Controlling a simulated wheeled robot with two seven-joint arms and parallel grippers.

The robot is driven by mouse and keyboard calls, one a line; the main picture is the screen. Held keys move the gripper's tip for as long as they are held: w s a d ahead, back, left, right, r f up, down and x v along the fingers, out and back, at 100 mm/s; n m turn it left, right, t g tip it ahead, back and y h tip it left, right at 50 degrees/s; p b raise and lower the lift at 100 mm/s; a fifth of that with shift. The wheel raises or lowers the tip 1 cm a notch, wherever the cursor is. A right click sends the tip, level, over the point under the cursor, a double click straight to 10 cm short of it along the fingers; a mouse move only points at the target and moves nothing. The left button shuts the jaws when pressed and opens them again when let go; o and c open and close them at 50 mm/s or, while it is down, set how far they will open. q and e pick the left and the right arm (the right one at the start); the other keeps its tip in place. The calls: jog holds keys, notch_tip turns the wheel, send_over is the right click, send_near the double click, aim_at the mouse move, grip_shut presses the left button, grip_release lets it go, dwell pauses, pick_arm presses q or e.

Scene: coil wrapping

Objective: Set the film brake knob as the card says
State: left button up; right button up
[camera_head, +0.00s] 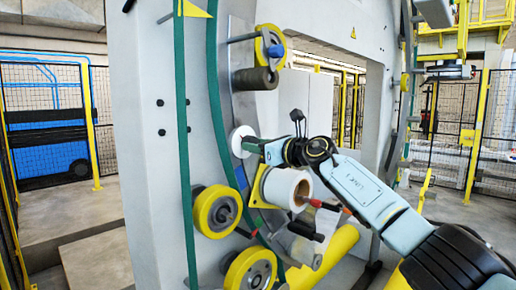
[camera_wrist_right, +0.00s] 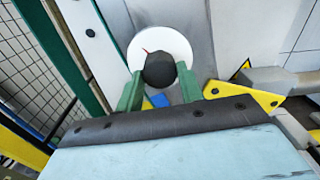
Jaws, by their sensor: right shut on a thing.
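The film brake knob (camera_wrist_right: 159,70) is dark and round, in front of a white dial disc (camera_wrist_right: 143,44) with a small red mark at its upper left. The disc also shows edge-on in the head view (camera_head: 237,141), on the machine's grey ring. My right gripper (camera_wrist_right: 158,86) has its green fingers on both sides of the knob and is shut on it. In the head view my right gripper (camera_head: 252,146) reaches the disc from the right, and the knob is hidden by the fingers. I cannot make out a readable card. My left gripper is out of view.
A white film roll (camera_head: 285,188) sits just below my right gripper. Yellow rollers (camera_head: 217,212) and a dark roller (camera_head: 255,78) stick out from the ring nearby. A yellow bracket (camera_wrist_right: 243,92) lies to the right of the knob. Open floor shows at the left.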

jog(key=n, duration=0.5)
jog(key=shift+b, duration=0.3)
jog(key=shift+n, duration=0.3)
jog(key=o, duration=1)
jog(key=shift+d, duration=0.15)
jog(key=b+v, duration=0.6)
jog(key=v, duration=0.7)
jog(key=shift+s, duration=0.15)
